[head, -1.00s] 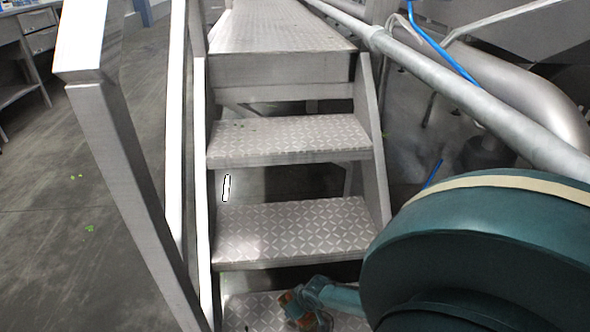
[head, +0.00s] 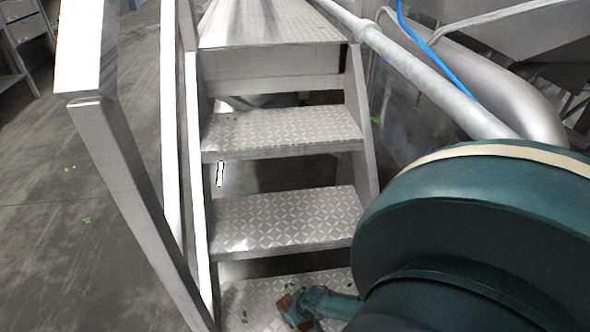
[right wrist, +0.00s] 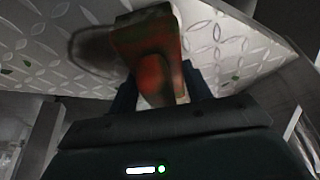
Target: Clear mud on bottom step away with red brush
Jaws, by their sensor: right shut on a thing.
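The bottom step (head: 262,290) of patterned metal is at the lower edge of the head view, partly cut off. My right gripper (head: 296,310) is low over this step. In the right wrist view it is shut on the red brush (right wrist: 152,62), whose red and brown body reaches over the patterned tread. The brush's contact with the tread cannot be told. A blurred brownish-grey patch (right wrist: 88,48) lies left of the brush; I cannot tell whether it is mud. My left gripper is not in view.
More metal steps (head: 285,218) rise behind the bottom one. A grey handrail post (head: 125,170) stands at the left, and a sloping rail (head: 430,75) runs along the right. Small green leaf bits lie on the floor (head: 87,220). The floor at the left is open.

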